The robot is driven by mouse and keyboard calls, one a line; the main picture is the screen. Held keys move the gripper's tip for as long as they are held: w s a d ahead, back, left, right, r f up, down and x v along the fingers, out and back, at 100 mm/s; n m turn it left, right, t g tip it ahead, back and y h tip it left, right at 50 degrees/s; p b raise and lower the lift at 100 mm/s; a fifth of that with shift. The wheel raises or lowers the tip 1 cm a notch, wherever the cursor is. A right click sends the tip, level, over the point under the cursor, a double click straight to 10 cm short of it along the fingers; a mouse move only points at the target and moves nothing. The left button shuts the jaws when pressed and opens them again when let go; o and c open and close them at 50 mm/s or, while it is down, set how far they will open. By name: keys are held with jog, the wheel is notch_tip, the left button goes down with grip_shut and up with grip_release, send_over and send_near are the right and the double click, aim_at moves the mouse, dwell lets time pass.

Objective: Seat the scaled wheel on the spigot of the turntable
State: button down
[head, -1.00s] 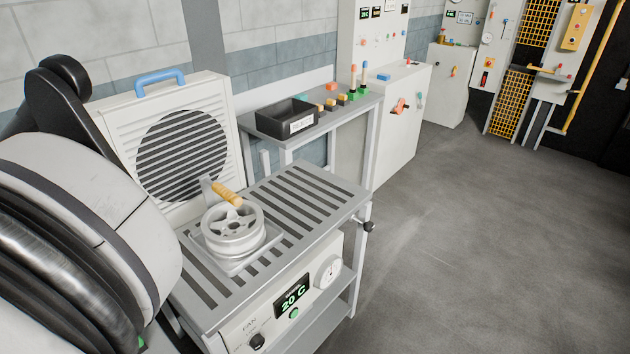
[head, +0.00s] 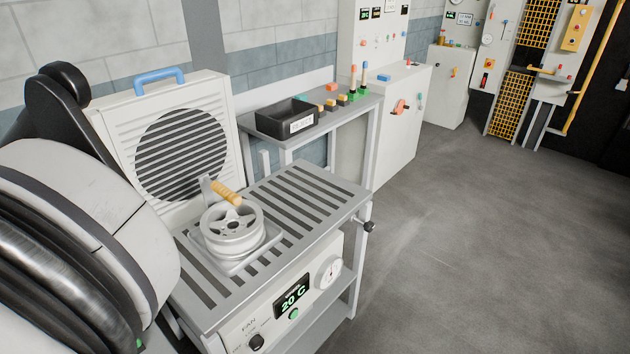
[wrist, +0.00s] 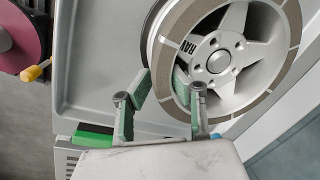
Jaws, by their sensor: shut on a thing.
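In the wrist view, a silver spoked wheel (wrist: 251,78) with a brownish ring around its face and the letters "RAW" fills the upper right. My gripper (wrist: 169,92) is shut on its rim, with the green-padded fingers at the lower left edge of the wheel. The wheel is tilted in the picture, and its upper part is cut off. My gripper and this wheel do not show in the head view, where my arm covers the left side. I cannot make out the turntable or its spigot for certain in either view.
Another silver wheel (head: 232,229) sits on a square plate on the slatted bench (head: 315,197), beside an orange handle (head: 226,192). A louvred fan panel (head: 180,152) stands behind. A black bin (head: 287,118) is on the back table. The floor at right is clear.

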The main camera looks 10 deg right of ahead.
jog(key=c, duration=1.5)
grip_release()
